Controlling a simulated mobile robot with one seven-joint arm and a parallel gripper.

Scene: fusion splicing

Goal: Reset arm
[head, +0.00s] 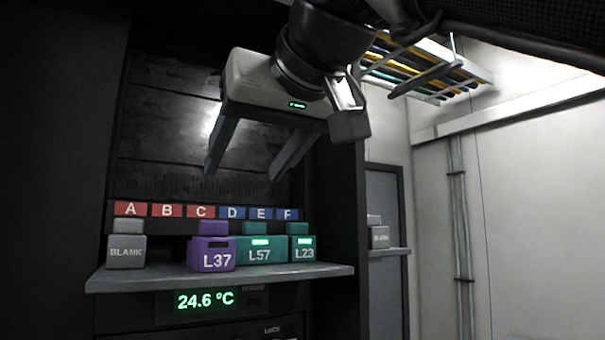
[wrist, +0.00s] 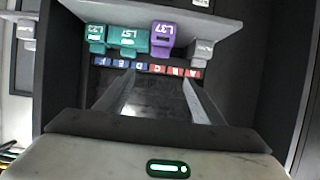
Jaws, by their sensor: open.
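My gripper (head: 240,165) is in the upper middle of the head view, above the shelf and in front of the dark rack. Its two dark fingers point down and stand wide apart, with nothing between them. In the wrist view the fingers (wrist: 150,95) reach toward the rack, and its white body with a green light fills the bottom edge. The fingers are apart from all the modules.
A shelf (head: 220,278) holds a grey BLANK module (head: 126,251), purple L37 (head: 217,260), teal L57 (head: 260,257) and teal L23 (head: 303,255). Labels A to F (head: 208,212) run behind them. A display (head: 205,300) reads 24.6 °C. A cable tray (head: 430,70) hangs upper right.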

